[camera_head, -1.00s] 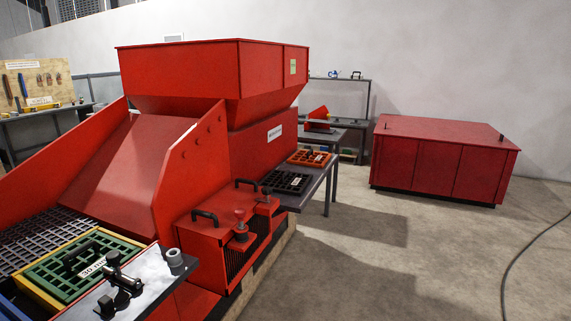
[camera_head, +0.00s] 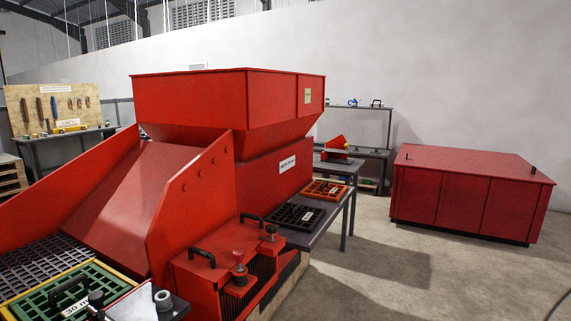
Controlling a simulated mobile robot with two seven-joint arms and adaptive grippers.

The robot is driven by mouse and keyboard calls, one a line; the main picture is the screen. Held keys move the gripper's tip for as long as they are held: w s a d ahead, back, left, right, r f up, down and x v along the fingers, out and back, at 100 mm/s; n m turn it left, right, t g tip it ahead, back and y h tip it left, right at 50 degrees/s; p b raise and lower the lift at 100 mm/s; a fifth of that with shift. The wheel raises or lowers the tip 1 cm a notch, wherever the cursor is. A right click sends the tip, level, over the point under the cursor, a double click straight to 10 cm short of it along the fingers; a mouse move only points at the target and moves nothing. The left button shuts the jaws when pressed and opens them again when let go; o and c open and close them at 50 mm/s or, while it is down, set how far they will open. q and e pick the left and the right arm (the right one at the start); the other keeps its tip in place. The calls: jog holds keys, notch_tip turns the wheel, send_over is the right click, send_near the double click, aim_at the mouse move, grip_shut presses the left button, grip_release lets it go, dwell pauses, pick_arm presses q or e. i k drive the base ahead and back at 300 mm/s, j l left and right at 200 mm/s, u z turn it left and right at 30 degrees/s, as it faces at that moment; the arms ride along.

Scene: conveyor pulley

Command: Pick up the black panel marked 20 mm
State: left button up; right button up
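A black grid panel (camera_head: 299,217) lies flat on a dark grey table (camera_head: 325,233) to the right of the red machine. It has a small white label, too small to read here. An orange grid panel (camera_head: 325,189) lies just behind it on the same table. A green grid panel (camera_head: 50,296) in a yellow frame, with a black handle and a label reading 30 mm, is at the lower left. Neither of my grippers is in view.
The large red hopper machine (camera_head: 215,108) fills the middle left. A red box with black handles (camera_head: 205,262) stands in front of it. A red cabinet (camera_head: 465,190) stands at the right. The concrete floor (camera_head: 400,285) between is clear.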

aim_at(297, 212)
jog(key=i+l+u, duration=0.1)
jog(key=i+l, duration=0.15)
jog(key=i+l+u, duration=0.1)
jog(key=l, duration=0.25)
jog(key=i+l+u, duration=0.1)
jog(key=i+l, duration=0.4)
jog(key=l, duration=0.2)
jog(key=i+l+u, duration=0.15)
jog(key=l, duration=0.2)
jog(key=i+l+u, duration=0.1)
jog(key=i+l, duration=0.15)
jog(key=l, duration=0.15)
jog(key=i+l+u, duration=0.1)
jog(key=l, duration=0.3)
jog(key=i+l, duration=0.25)
jog(key=i, duration=0.15)
jog(key=i+l, duration=0.55)
jog(key=i, duration=0.25)
